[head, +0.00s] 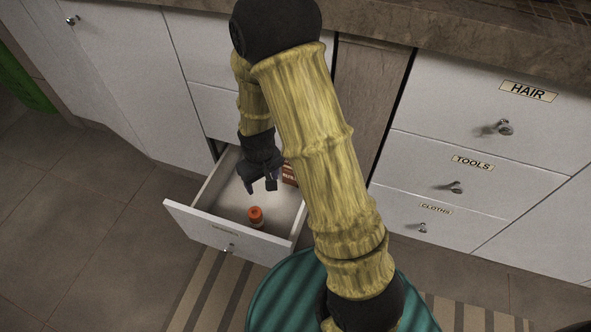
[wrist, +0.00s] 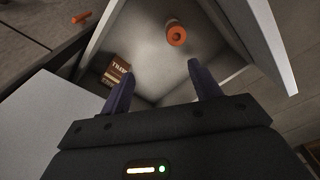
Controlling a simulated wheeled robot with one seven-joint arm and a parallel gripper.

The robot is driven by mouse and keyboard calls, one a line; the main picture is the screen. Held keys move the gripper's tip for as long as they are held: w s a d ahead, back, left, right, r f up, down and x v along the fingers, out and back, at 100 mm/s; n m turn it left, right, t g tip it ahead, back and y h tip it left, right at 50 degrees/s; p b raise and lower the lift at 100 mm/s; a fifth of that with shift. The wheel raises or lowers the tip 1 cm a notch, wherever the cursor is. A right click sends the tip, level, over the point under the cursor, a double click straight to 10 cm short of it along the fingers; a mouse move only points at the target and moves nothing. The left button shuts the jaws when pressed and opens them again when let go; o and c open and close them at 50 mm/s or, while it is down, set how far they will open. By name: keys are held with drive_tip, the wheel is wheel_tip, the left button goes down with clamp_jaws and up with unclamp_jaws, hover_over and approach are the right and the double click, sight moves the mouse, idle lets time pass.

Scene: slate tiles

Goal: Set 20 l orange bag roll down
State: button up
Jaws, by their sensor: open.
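The orange bag roll (head: 256,216) stands on the floor of the open drawer (head: 202,236), near its front. In the wrist view the roll (wrist: 176,34) shows its round orange end with a dark hole, beyond my fingertips. My gripper (head: 261,189) is over the drawer, behind and above the roll. In the wrist view its two fingers (wrist: 160,76) are spread apart with nothing between them, and the roll is clear of both.
A brown box (head: 289,175) with lettering is in the drawer's right back part, partly hidden by my arm; it also shows in the wrist view (wrist: 115,72). Closed drawers labelled HAIR (head: 528,91), TOOLS (head: 472,163) and CLOTHS (head: 436,209) are at right. A striped rug lies in front.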

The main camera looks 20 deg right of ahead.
drive_tip(key=s+d+r+m+t, duration=0.1)
drive_tip(key=s+d+r, duration=0.2)
drive_tip(key=s+r, duration=0.2)
drive_tip(key=s+d+r+m, duration=0.2)
drive_tip(key=s+d+r, duration=0.2)
drive_tip(key=r, duration=0.5)
drive_tip(key=shift+s+d+r+t, duration=0.25)
drive_tip(key=shift+s+r+t, duration=0.1)
drive_tip(key=shift+s+t, duration=0.1)
drive_tip(key=shift+c, duration=0.2)
